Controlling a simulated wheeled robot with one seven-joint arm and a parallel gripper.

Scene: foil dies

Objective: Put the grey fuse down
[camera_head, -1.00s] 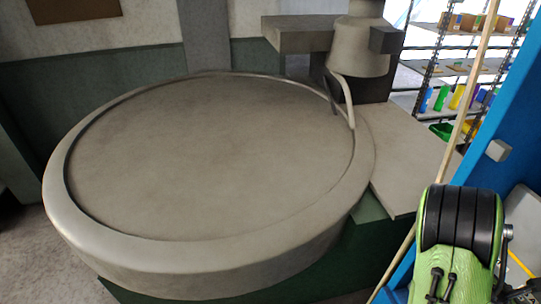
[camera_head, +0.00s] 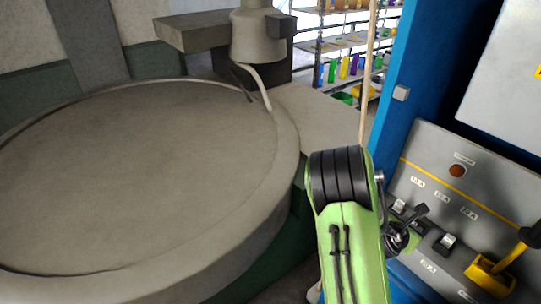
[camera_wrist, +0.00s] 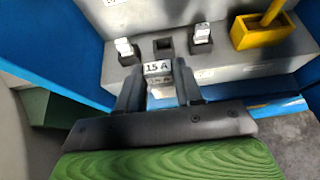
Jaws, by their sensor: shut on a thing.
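My gripper (camera_wrist: 160,75) is shut on a grey fuse (camera_wrist: 158,67) marked 15 A, seen in the wrist view between the two dark fingers. The fuse is held in front of a grey ledge (camera_wrist: 206,80), just below an empty dark socket (camera_wrist: 164,46) in the picture. Whether fuse and ledge touch, I cannot tell. A fuse sits in the left socket (camera_wrist: 124,47) and another in the right socket (camera_wrist: 201,33). In the head view my green arm hides most of the gripper and the held fuse.
A yellow holder (camera_head: 490,277) with a yellow-handled tool stands at the ledge's right. The blue cabinet (camera_head: 425,80) frames the grey labelled panel (camera_head: 480,185). A large round grey table (camera_head: 130,180) fills the left. A shelf rack (camera_head: 345,50) stands behind.

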